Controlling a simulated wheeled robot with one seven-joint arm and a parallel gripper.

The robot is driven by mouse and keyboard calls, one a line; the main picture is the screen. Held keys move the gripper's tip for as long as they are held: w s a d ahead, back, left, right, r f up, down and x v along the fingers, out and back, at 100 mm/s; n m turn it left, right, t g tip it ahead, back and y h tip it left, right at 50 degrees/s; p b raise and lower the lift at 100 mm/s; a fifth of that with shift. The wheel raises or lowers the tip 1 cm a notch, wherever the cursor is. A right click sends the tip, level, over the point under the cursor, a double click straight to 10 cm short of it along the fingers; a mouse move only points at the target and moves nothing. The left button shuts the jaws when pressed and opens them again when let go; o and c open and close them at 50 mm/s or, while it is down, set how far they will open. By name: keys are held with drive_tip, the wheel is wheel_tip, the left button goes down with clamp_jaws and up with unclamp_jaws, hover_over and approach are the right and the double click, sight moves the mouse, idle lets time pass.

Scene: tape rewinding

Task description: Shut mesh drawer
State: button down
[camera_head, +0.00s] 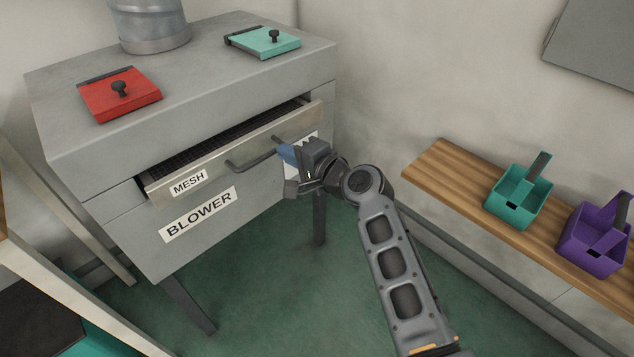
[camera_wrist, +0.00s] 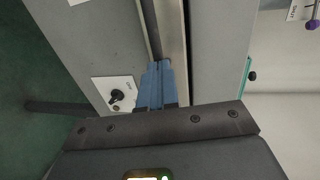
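The mesh drawer (camera_head: 170,188) stands partly open at the top of the grey blower cabinet (camera_head: 60,135). Its dark mesh shows behind the metal front. A bar handle (camera_head: 252,159) runs along the drawer front and also shows in the wrist view (camera_wrist: 150,28). My gripper (camera_head: 283,152) is at the right end of the handle, in front of the drawer. In the wrist view its blue fingers (camera_wrist: 156,82) are close together, with their tips at the handle bar. I cannot tell whether any of the bar lies between them.
A red hatch (camera_head: 105,100) and a teal hatch (camera_head: 260,45) lie on the cabinet top, beside a metal pipe (camera_head: 150,30). A wooden shelf (camera_head: 445,170) on the right holds a teal bin (camera_head: 515,205) and a purple bin (camera_head: 590,250). Green floor is clear below the cabinet.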

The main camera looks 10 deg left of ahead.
sight(266, 139)
drive_tip(key=x, duration=0.1)
drive_tip(key=b+x, duration=0.1)
drive_tip(key=x, duration=0.1)
drive_tip(key=shift+w+a+r, duration=0.2)
drive_tip(key=shift+w+a, duration=0.05)
drive_tip(key=shift+a, duration=0.1)
drive_tip(key=shift+w+a+r, duration=0.1)
drive_tip(key=shift+a+r, duration=0.05)
drive_tip(key=shift+r, duration=0.1)
drive_tip(key=shift+a+r, duration=0.1)
